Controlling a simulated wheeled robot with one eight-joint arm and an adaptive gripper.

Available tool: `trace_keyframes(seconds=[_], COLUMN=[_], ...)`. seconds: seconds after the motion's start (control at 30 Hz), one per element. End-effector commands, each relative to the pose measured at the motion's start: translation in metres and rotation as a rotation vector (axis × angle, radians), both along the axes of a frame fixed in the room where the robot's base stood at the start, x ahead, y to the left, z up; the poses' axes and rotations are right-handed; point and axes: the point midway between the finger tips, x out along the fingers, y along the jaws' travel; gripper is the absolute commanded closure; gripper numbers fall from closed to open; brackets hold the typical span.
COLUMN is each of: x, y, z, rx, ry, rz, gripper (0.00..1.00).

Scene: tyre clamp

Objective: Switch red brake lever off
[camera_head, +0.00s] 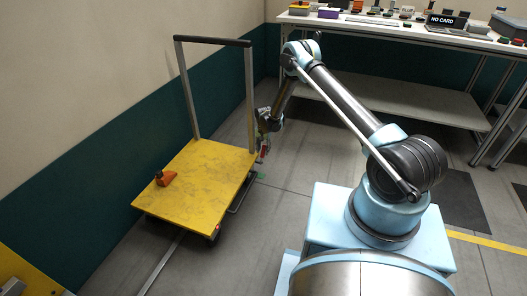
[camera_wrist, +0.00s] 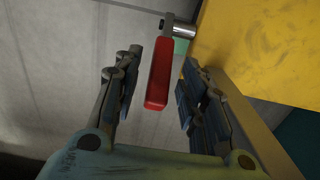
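The red brake lever (camera_wrist: 160,75) shows in the wrist view as a red handle on a metal pin, beside the edge of the yellow cart platform (camera_wrist: 250,50). My gripper (camera_wrist: 158,92) is open, with one finger on each side of the lever. Gaps show between the lever and both fingers, so they look apart. In the head view my gripper (camera_head: 262,128) is low at the right side of the yellow cart (camera_head: 205,175), near its upright handle post. A small red part of the lever (camera_head: 264,146) seems to show just below it, too small to judge its angle.
An orange object (camera_head: 165,178) lies on the cart platform. The cart's handle frame (camera_head: 213,41) rises at its far end, close to my gripper. A wall (camera_head: 100,130) stands to the left, a cluttered workbench (camera_head: 400,27) at the back right.

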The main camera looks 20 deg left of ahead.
Motion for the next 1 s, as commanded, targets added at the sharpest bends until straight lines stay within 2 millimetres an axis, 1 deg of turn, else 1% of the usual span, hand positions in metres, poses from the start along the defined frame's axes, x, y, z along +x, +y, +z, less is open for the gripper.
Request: trace_keyframes(seconds=[0.13, 0.37, 0.47, 0.5, 0.53, 0.57, 0.87, 1.0], x=[0.0, 0.0, 0.0, 0.0, 0.0, 0.0, -0.003, -0.012], y=[0.0, 0.0, 0.0, 0.0, 0.0, 0.0, 0.004, 0.014], z=[-0.004, -0.004, -0.004, -0.004, -0.004, -0.004, -0.004, -0.003], rx=[0.0, 0.0, 0.0, 0.0, 0.0, 0.0, 0.001, -0.001], ry=[0.0, 0.0, 0.0, 0.0, 0.0, 0.0, -0.006, -0.028], rz=[0.0, 0.0, 0.0, 0.0, 0.0, 0.0, 0.005, 0.019], gripper=[0.62, 0.62, 0.82, 0.91, 0.98, 1.0, 1.0, 1.0])
